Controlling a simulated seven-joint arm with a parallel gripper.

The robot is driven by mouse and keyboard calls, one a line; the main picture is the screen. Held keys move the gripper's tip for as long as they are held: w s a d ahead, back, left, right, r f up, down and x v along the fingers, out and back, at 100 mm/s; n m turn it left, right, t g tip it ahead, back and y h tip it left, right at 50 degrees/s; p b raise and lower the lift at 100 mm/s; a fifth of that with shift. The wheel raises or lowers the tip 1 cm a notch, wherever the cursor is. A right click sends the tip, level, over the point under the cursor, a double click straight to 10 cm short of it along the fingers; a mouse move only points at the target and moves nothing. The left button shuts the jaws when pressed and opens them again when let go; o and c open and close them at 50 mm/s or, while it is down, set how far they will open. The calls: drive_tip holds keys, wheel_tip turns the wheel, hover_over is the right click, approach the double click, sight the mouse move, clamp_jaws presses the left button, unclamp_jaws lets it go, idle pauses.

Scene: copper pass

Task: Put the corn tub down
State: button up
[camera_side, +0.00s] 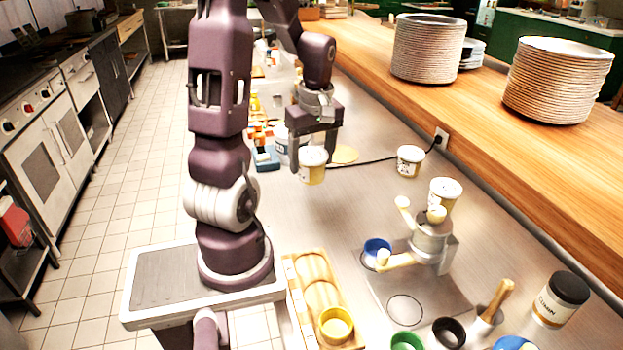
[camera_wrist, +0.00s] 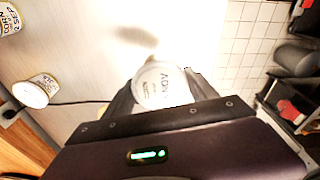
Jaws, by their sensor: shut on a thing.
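My gripper (camera_side: 312,160) points down and is shut on a tub (camera_side: 312,172) with a white lid and a pale yellow body. In the wrist view the tub's lid (camera_wrist: 163,88) shows between the fingers, with dark lettering that I cannot read surely. The tub is upright over the steel counter (camera_side: 360,200); whether its base touches is hard to tell. Another yellowish tub (camera_side: 445,192) stands farther right; in the wrist view a tub at the top left corner (camera_wrist: 8,18) reads "CORN". A third white-lidded tub (camera_side: 410,161) stands near the wall cable.
A black cable (camera_side: 375,161) runs behind to the socket. A press-like metal stand (camera_side: 432,245) and a wooden rack (camera_side: 305,275) are nearer. Bare steel lies between them. Plate stacks (camera_side: 428,50) stand on the wooden ledge.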

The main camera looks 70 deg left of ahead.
wheel_tip(320, 180, up, 2)
drive_tip(key=shift+r, duration=0.15)
drive_tip(key=w+d+m, duration=0.2)
drive_tip(key=w+m, duration=0.3)
drive_tip(key=w, duration=0.6)
drive_tip(key=shift+w+d+r+m+t, duration=0.25)
drive_tip(key=shift+w+r+m+t, duration=0.05)
drive_tip(key=shift+w+r+m, duration=0.1)
drive_tip(key=w+d+m, duration=0.1)
drive_tip(key=w+d, duration=0.1)
drive_tip(key=w+d+m, duration=0.1)
drive_tip(key=w, duration=0.2)
drive_tip(key=w+d+m, duration=0.2)
drive_tip(key=w, duration=0.1)
drive_tip(key=shift+d, duration=0.3)
drive_tip(key=w+d+m+t+h, duration=0.1)
drive_tip(key=w+d+m, duration=0.35)
drive_tip(key=d, duration=0.35)
drive_tip(key=w+d+m, duration=0.4)
drive_tip(key=w+d, duration=0.1)
drive_tip(key=d, duration=0.4)
drive_tip(key=f, duration=0.7)
drive_tip(key=d+f, duration=0.1)
drive_tip(key=f, duration=0.2)
drive_tip(key=shift+w+f, duration=0.35)
drive_tip(key=shift+f, duration=0.1)
drive_tip(key=o, duration=1.5)
